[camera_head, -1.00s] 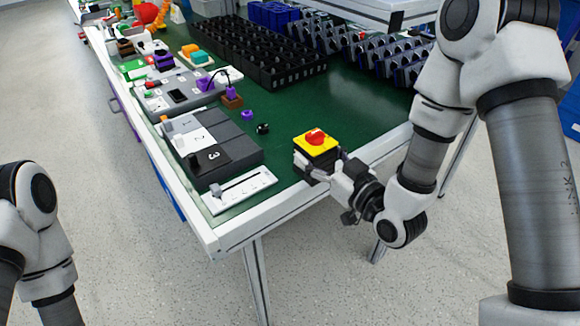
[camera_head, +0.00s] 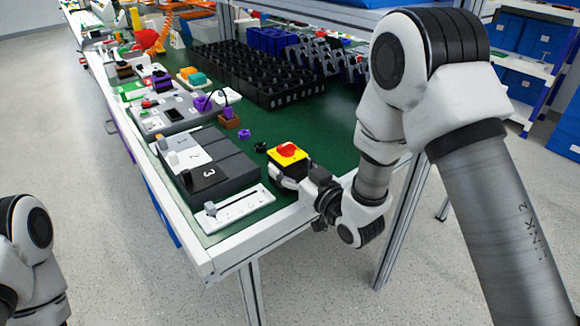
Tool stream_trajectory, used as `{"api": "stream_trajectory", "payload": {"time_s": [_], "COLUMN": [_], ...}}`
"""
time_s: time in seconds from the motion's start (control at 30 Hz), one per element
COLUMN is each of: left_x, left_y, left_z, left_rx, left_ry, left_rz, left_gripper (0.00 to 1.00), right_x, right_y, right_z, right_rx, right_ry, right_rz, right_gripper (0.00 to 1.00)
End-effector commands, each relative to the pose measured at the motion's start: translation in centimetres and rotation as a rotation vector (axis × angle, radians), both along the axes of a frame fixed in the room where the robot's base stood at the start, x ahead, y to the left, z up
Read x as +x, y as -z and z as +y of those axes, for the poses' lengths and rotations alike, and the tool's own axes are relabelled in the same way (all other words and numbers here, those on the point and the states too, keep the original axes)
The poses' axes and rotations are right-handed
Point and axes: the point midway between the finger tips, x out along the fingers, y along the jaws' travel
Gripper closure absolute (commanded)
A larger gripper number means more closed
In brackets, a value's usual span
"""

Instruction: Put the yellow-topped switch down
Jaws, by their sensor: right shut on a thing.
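The yellow-topped switch (camera_head: 287,153) has a square yellow top with a red knob and a dark body. My right gripper (camera_head: 283,175) is shut on its body at the near edge of the green table (camera_head: 322,128). The switch looks upright or nearly so; I cannot tell whether its base touches the table. The gripper hides part of its lower side. My left arm shows at the lower left, but its gripper is out of view.
A numbered grey and white block (camera_head: 222,176) and a white slider plate (camera_head: 238,208) lie left of the switch. A small black part (camera_head: 261,147) and a purple part (camera_head: 244,134) are close by. Black bins (camera_head: 265,80) stand behind. Green surface is clear to the right.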

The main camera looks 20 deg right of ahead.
Motion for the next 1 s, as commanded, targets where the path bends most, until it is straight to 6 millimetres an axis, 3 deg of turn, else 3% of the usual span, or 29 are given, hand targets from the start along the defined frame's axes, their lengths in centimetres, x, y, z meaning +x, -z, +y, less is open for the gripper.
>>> {"api": "stream_trajectory", "payload": {"time_s": [0.1, 0.13, 0.2, 0.63, 0.77, 0.97, 1.0], "left_x": [0.0, 0.0, 0.0, 0.0, 0.0, 0.0, 0.0], "left_y": [0.3, 0.2, 0.2, 0.0, 0.1, 0.3, -1.8], "left_z": [0.0, 0.0, 0.0, 0.0, 0.0, 0.0, 0.0], "left_rx": [0.000, 0.000, 0.000, 0.000, 0.000, 0.000, 0.000], "left_ry": [0.000, 0.000, 0.000, 0.000, 0.000, 0.000, 0.000], "left_rz": [0.000, 0.000, 0.000, 0.000, 0.000, 0.000, 0.001], "left_gripper": [0.05, 0.05, 0.05, 0.05, 0.05, 0.05, 0.05], "right_x": [0.0, 0.0, 0.0, -0.6, -3.1, -8.7, -9.0], "right_y": [0.3, 0.3, 0.2, 0.0, 0.0, 0.0, -1.0], "right_z": [0.0, 0.0, 0.0, -0.3, -1.2, -3.1, -3.1], "right_rx": [0.000, 0.000, 0.000, 0.001, 0.005, 0.009, 0.004], "right_ry": [0.000, 0.000, 0.000, 0.001, 0.003, 0.005, 0.000], "right_rz": [-0.001, 0.000, 0.000, 0.000, 0.004, 0.005, 0.007], "right_gripper": [0.80, 0.27, 0.09, 0.09, 0.09, 0.09, 0.09]}}
